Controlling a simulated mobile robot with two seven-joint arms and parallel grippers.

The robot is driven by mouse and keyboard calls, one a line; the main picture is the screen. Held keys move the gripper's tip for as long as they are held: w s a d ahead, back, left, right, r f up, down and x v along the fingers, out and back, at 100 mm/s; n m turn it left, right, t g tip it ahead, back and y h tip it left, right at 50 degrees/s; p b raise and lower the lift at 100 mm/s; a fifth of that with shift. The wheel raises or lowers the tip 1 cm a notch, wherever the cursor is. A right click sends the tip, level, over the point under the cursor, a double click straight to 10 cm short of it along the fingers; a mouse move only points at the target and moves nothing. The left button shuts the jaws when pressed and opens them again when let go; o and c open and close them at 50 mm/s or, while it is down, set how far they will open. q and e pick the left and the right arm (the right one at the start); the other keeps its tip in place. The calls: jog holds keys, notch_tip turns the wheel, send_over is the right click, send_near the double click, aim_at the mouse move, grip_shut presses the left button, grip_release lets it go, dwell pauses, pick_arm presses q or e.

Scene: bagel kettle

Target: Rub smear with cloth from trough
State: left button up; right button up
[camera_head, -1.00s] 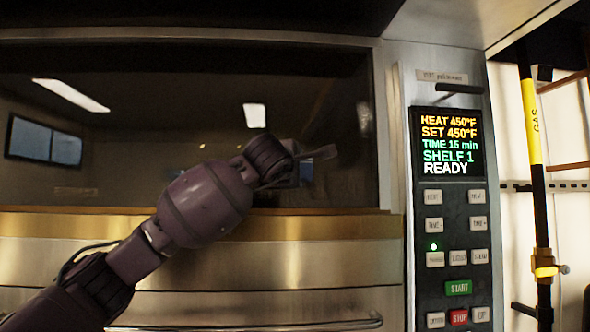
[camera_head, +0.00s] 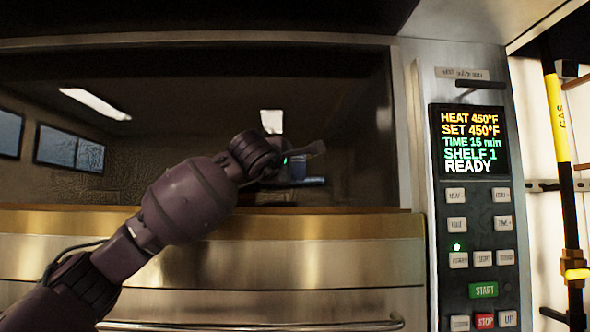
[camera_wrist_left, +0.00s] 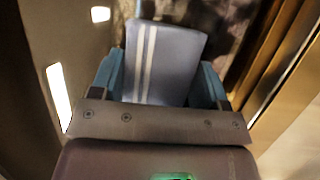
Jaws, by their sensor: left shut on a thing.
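My left gripper (camera_head: 290,162) is in front of the dark glass window (camera_head: 190,110) in the head view, pointing right toward the window's right side. In the left wrist view, the gripper (camera_wrist_left: 160,88) has teal fingers shut on a folded grey-blue cloth (camera_wrist_left: 180,62) with two pale stripes. The cloth sticks out past the fingers. A mottled brownish patch (camera_wrist_left: 232,22) shows beyond the cloth; I cannot tell whether it is the smear. I cannot tell whether the cloth touches the glass. The trough and my right gripper are not in view.
Right of the window stands a control panel (camera_head: 476,235) with buttons and a lit display (camera_head: 470,140) reading READY. A horizontal handle bar (camera_head: 250,326) runs below the brass band (camera_head: 330,225). A yellow-black gas pipe (camera_head: 556,110) is at far right.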

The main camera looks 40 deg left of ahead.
pick_arm(q)
jog(key=shift+s+a, duration=0.3)
jog(key=shift+a, duration=0.15)
jog(key=shift+s+a, duration=0.25)
jog(key=shift+s+a+f+b, duration=0.1)
jog(key=shift+s+a+b, duration=0.45)
jog(key=shift+a, duration=0.2)
jog(key=shift+s+a, duration=0.3)
jog(key=shift+s, duration=0.05)
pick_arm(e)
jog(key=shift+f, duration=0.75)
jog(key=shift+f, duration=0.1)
pick_arm(q)
jog(key=s+d+b, duration=0.1)
jog(key=s+d, duration=0.3)
jog(key=shift+s, duration=0.3)
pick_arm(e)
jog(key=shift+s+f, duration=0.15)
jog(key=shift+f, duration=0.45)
